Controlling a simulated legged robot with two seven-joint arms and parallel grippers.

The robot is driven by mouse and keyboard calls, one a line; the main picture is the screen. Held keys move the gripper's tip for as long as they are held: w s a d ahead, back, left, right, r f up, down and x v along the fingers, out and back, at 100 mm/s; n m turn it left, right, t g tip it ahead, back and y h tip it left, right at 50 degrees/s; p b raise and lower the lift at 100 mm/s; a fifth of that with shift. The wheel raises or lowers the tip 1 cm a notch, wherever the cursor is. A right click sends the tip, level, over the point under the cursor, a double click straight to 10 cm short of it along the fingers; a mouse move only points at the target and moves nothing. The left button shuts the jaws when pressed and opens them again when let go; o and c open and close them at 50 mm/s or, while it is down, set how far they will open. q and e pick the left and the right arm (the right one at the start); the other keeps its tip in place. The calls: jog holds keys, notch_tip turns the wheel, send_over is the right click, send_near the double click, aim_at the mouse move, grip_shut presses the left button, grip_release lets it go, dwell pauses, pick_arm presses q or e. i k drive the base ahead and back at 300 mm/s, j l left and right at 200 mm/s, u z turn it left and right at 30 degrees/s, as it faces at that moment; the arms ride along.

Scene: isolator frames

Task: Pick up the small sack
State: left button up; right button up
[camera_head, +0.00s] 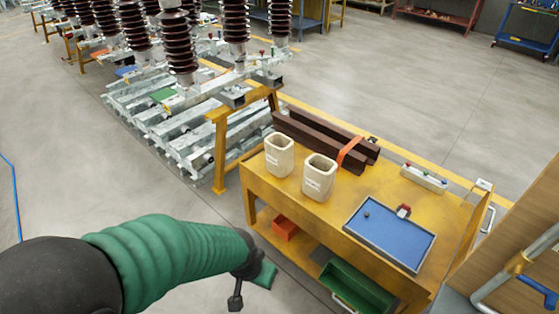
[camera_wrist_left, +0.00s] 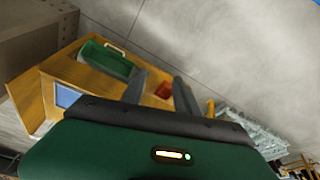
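Two off-white, open-topped, sack-like containers with small dark print stand upright on the yellow workbench (camera_head: 290,195). One is at the left (camera_head: 279,156); the other is just right of it and nearer (camera_head: 319,176). I cannot tell for certain which is the small sack. My left gripper (camera_head: 252,287) is low in front of the bench, below and apart from the containers. In the left wrist view its two fingers (camera_wrist_left: 158,76) are spread with nothing between them. The containers cannot be made out in that view. My right gripper is not in view.
A blue tray (camera_head: 390,234) lies right of the containers. Dark brown beams (camera_head: 325,143) with an orange strap lie behind them. The lower shelf holds a green crate (camera_head: 355,290) and an orange bin (camera_head: 285,228). Insulator frames (camera_head: 190,125) stand at left.

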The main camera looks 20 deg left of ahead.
aim_at(279, 156)
jog(key=i+j+z, duration=0.15)
jog(key=i+j, duration=0.3)
jog(key=i+j+z, duration=0.15)
jog(key=i+j, duration=0.3)
jog(key=i+j+z, duration=0.2)
jog(key=i+j, duration=0.2)
jog(key=j, duration=0.15)
